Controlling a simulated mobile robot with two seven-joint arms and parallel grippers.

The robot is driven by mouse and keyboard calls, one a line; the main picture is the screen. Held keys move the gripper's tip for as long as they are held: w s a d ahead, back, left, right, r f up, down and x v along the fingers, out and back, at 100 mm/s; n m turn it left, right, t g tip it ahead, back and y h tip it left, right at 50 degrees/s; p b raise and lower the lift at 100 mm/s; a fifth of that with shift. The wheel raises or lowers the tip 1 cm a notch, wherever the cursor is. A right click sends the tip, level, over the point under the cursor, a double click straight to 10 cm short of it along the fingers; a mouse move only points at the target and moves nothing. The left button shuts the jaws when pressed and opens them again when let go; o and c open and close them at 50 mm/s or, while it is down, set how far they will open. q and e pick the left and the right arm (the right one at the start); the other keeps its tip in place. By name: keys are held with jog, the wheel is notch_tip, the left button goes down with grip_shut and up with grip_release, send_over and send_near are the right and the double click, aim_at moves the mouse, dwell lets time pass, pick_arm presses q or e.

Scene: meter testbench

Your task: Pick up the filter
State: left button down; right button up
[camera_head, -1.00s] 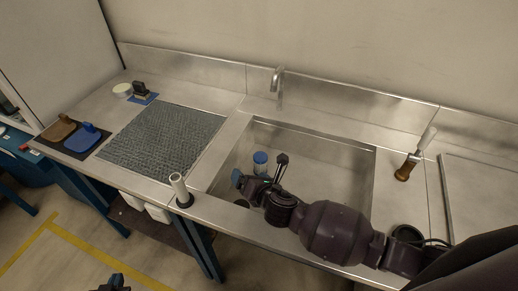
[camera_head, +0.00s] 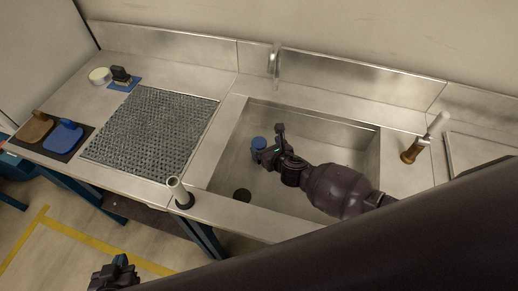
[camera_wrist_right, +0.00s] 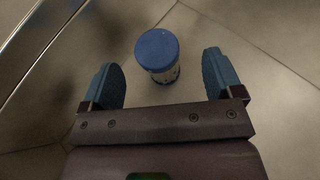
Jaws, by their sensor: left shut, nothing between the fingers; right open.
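The filter is a small cylinder with a blue cap (camera_head: 258,143) standing upright in the sink near its left wall. It also shows in the right wrist view (camera_wrist_right: 157,50), blue cap up with a paler body. My right gripper (camera_head: 270,146) is open inside the sink, right beside the filter. In the right wrist view my right gripper (camera_wrist_right: 160,72) has its blue fingers spread, with the filter in the gap and slightly beyond the fingertips; I cannot tell if either finger touches it. My left gripper (camera_head: 116,268) is shut and empty at the bottom left, away from the bench.
The sink (camera_head: 330,122) has metal walls around the filter and a dark drain (camera_head: 241,195). A faucet (camera_head: 275,60) rises behind it. A textured mat (camera_head: 150,130) lies left.

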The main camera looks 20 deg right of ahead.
aim_at(262, 146)
jog(key=shift+s+a+f+b+x, duration=0.1)
jog(key=shift+f+x, duration=0.05)
jog(key=shift+x, duration=0.65)
jog(key=shift+s+a+f+b+x, duration=0.1)
jog(key=shift+f+b+x, duration=0.05)
jog(key=shift+x, duration=0.6)
jog(key=shift+s+f+b+x, duration=0.1)
jog(key=shift+f+x, duration=0.1)
jog(key=shift+x, duration=0.6)
jog(key=shift+w+a+f, duration=0.1)
jog(key=shift+w+f, duration=0.1)
jog(key=shift+w, duration=0.25)
jog(key=c, duration=1.2)
jog(key=shift+o, duration=0.2)
jog(key=shift+r, duration=0.15)
